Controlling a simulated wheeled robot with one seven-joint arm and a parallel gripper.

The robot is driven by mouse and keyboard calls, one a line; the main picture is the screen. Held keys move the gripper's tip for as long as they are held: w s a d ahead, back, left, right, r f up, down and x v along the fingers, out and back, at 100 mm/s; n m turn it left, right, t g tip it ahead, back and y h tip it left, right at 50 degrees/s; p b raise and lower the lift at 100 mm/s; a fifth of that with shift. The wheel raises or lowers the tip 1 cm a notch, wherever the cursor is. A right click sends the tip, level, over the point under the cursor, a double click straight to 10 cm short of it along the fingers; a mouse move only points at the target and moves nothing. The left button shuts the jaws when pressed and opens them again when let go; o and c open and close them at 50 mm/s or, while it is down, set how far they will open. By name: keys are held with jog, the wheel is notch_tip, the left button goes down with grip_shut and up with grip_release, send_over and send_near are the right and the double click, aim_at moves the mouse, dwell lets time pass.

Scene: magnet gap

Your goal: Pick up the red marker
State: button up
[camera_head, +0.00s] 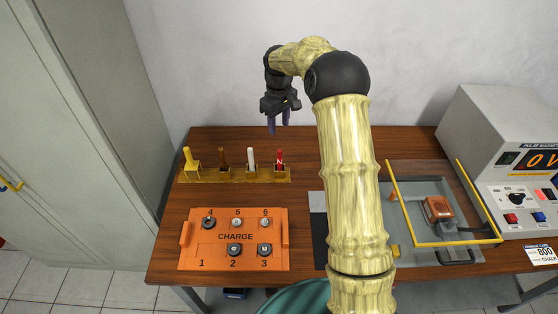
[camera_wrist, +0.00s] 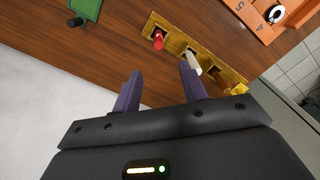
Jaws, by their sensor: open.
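The red marker (camera_head: 280,158) stands upright at the right end of a yellow holder (camera_head: 221,176) on the wooden table. It also shows in the wrist view (camera_wrist: 158,40), seen from above in its slot. My gripper (camera_head: 278,121) hangs above the back of the table, higher than the marker. In the wrist view my gripper's two purple fingers (camera_wrist: 159,84) are spread apart with nothing between them. The marker lies beyond the fingertips, apart from them.
A white marker (camera_head: 251,160), a brown marker (camera_head: 223,159) and a yellow one (camera_head: 189,158) share the holder. An orange CHARGE board (camera_head: 236,256) lies in front. A yellow-framed tray (camera_head: 456,194) and a grey power unit (camera_head: 490,125) stand right.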

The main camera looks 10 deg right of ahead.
aim_at(279, 151)
notch_tip(279, 151, down, 12)
jog(key=shift+w+a+f+p, duration=0.1)
jog(key=shift+f+p, duration=0.05)
jog(key=shift+p, duration=1.1)
jog(key=shift+d+f+p, duration=0.2)
jog(key=shift+f+p, duration=0.3)
jog(key=shift+f, duration=0.05)
jog(key=shift+w+f+p, duration=0.1)
jog(key=shift+f+p, duration=0.55)
jog(key=shift+f, duration=1.4)
jog(key=c, duration=0.9)
grip_shut()
